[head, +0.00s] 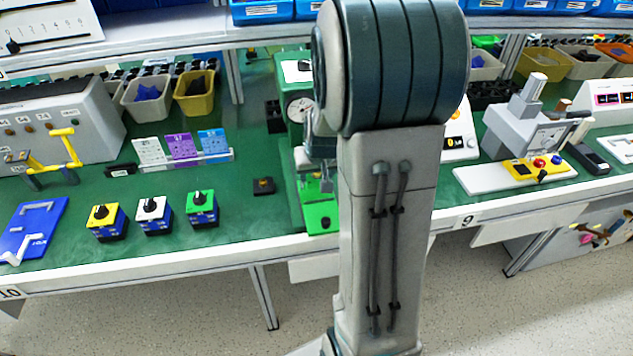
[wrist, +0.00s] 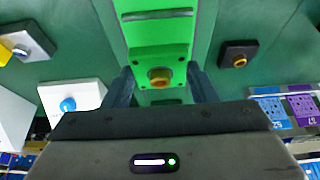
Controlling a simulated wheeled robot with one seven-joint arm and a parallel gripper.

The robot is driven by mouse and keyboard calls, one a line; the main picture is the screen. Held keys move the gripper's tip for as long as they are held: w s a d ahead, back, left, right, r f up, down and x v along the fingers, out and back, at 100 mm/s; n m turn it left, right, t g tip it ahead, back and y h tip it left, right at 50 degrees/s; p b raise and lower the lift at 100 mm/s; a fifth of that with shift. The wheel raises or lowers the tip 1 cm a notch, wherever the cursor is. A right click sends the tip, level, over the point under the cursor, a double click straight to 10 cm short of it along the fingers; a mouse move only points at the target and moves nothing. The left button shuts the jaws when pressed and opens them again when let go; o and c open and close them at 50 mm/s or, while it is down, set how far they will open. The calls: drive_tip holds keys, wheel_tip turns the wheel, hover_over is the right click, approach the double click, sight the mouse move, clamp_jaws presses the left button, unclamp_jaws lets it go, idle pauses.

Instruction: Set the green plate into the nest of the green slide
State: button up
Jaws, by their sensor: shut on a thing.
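The green plate (wrist: 148,55) is a small square with corner holes and a brass-coloured round knob in its middle. In the wrist view my gripper (wrist: 161,80) is shut on it, one dark finger at each side. The plate is over the green slide (wrist: 160,32), a long green strip with a dark cross groove. I cannot tell whether the plate touches the slide, and the nest is not clearly visible. In the head view the front of the slide (head: 320,218) shows left of my arm. My arm mostly hides the gripper and plate there.
A green stand with a dial (head: 299,107) rises behind the slide. A small black block (head: 263,186) lies left of it in the head view. The green (head: 202,207), white (head: 153,213) and yellow (head: 104,220) switch boxes stand farther left, before a card rack (head: 185,160).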

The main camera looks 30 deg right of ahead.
sight(318, 180)
drive_tip(key=shift+f, duration=2)
drive_tip(key=shift+f, duration=0.15)
drive_tip(key=o, duration=1)
drive_tip(key=shift+b, duration=0.3)
